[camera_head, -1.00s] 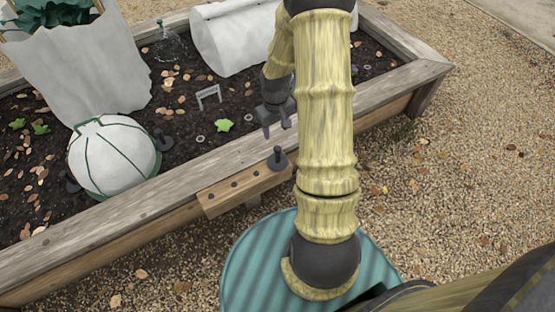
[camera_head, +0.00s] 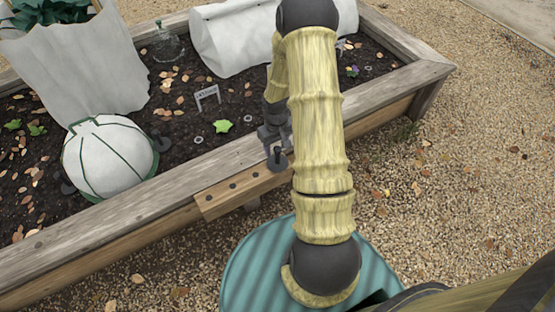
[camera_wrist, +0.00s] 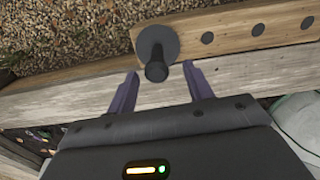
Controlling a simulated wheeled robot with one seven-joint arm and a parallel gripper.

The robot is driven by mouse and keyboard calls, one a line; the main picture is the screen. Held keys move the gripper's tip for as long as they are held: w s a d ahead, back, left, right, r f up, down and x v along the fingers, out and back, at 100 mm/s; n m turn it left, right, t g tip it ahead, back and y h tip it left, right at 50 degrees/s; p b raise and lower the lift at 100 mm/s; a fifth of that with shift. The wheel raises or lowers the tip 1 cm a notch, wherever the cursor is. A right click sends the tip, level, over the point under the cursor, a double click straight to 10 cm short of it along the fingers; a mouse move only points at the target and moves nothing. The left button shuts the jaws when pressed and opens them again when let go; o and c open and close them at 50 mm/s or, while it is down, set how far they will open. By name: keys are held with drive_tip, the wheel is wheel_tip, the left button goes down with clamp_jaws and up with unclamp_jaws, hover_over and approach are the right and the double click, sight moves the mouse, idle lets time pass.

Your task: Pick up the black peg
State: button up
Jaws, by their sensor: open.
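The black peg (camera_head: 277,161) stands upright at the right end of a wooden strip (camera_head: 222,192) with a row of dark holes, fixed along the near edge of the raised bed. In the wrist view the peg (camera_wrist: 156,68) shows as a round flange with a narrower stem pointing toward the camera. My gripper (camera_wrist: 160,80) is open, with one purple finger on each side of the stem and no visible contact. In the head view my gripper (camera_head: 275,146) is just above the peg and partly covers it.
The bed's wooden rim (camera_head: 125,206) runs beside the strip. A white domed cover (camera_head: 108,158), a white planter bag (camera_head: 85,75), a white roll (camera_head: 235,38) and a small sign (camera_head: 207,96) stand in the bed. Gravel lies in front.

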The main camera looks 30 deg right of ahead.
sight(278, 153)
drive_tip(key=f, duration=0.2)
drive_tip(key=f+b, duration=0.1)
drive_tip(key=f, duration=0.1)
drive_tip(key=shift+d+f+b, duration=0.2)
drive_tip(key=shift+f+b, duration=0.1)
drive_tip(key=shift+s, duration=0.1)
drive_tip(key=c, duration=1.1)
drive_tip(key=shift+o, duration=0.2)
drive_tip(key=shift+r, duration=0.15)
wheel_tip(278, 153, up, 10)
drive_tip(key=p, duration=0.3)
drive_tip(key=shift+p, duration=0.3)
